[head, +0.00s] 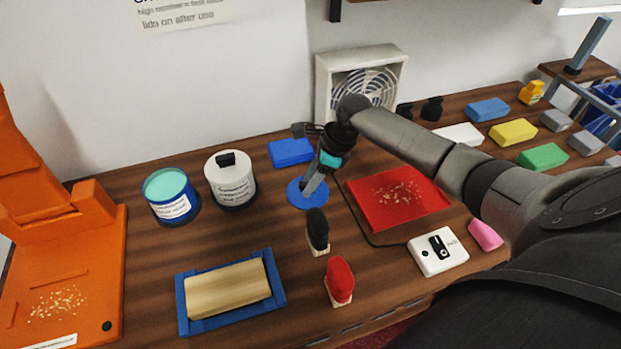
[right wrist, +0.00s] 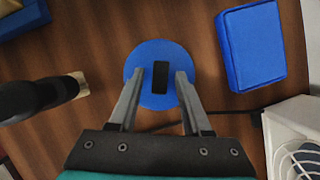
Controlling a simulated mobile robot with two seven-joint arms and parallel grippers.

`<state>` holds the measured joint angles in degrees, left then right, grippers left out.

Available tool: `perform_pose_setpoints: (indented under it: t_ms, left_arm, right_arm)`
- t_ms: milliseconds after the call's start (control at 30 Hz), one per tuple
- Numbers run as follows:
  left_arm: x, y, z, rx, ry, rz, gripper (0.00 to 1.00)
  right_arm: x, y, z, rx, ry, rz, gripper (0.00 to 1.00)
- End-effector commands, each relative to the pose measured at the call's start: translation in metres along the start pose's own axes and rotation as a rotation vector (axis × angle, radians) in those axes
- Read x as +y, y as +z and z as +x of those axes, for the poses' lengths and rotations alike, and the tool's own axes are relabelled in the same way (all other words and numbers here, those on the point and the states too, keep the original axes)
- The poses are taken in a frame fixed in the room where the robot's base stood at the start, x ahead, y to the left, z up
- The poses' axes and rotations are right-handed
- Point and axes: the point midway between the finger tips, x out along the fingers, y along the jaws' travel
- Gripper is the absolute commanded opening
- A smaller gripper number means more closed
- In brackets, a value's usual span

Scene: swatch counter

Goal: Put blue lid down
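The blue lid (head: 297,199) is a flat round disc with a dark raised handle, and it appears to lie flat on the wooden counter. My right gripper (head: 309,190) is over it, pointing down. In the right wrist view the lid (right wrist: 159,49) shows its black handle (right wrist: 161,77) between the two fingertips (right wrist: 161,75). The fingers are apart, with a narrow gap on each side of the handle. In the head view the fingers hide part of the lid. My left gripper is not in view.
A blue block (head: 290,152) lies behind the lid. A black-topped brush (head: 317,229) stands in front and a red tray (head: 425,204) is at its right. A white lidded jar (head: 232,183) and an open teal-filled jar (head: 170,197) stand left. A white fan (head: 341,64) is behind.

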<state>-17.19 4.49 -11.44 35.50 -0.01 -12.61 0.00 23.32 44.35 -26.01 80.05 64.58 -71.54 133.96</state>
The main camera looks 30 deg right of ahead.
Motion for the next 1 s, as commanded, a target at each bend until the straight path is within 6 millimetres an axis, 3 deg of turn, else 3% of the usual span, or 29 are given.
perform_pose_setpoints:
  t_ms: [367, 800, 1000]
  left_arm:
    - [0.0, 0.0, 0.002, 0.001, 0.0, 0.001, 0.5]
    - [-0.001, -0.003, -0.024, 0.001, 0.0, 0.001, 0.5]
    - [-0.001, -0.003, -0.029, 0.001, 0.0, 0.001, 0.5]
  right_arm:
    - [-0.001, 0.001, -0.003, 0.001, -0.002, -0.002, 0.54]
    - [-0.001, 0.001, -0.092, 0.002, -0.001, 0.0, 0.54]
    - [0.0, 0.001, -0.117, 0.001, 0.0, 0.0, 0.54]
